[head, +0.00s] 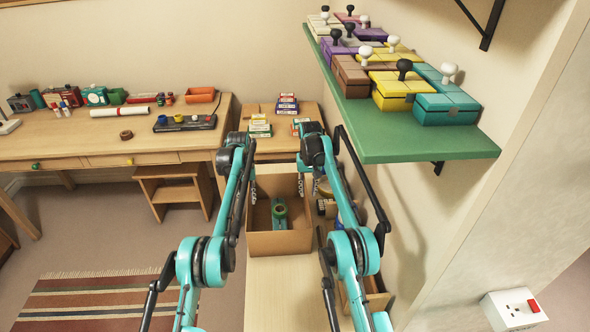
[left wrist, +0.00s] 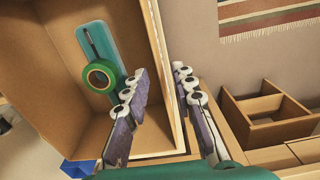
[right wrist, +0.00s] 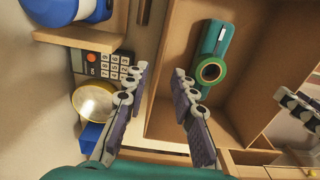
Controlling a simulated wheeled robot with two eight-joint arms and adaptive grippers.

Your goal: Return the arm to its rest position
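Both my teal arms reach forward over the table in the head view. My left gripper (head: 252,188) hangs by the left side of an open cardboard box (head: 280,243). In the left wrist view its fingers (left wrist: 160,78) are apart with nothing between them, one over the box's inside and one beyond its wall. My right gripper (head: 308,183) hangs by the box's right side. In the right wrist view its fingers (right wrist: 160,74) are apart and empty, spread across the box's edge. I cannot tell their height above the rim.
A teal tape dispenser (head: 279,214) with a green roll lies in the box. A calculator (right wrist: 103,66) and a round glass-like thing (right wrist: 93,101) lie beside it. A green shelf (head: 425,143) with colourful boxes juts out on the right. A desk (head: 75,145) stands at the left.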

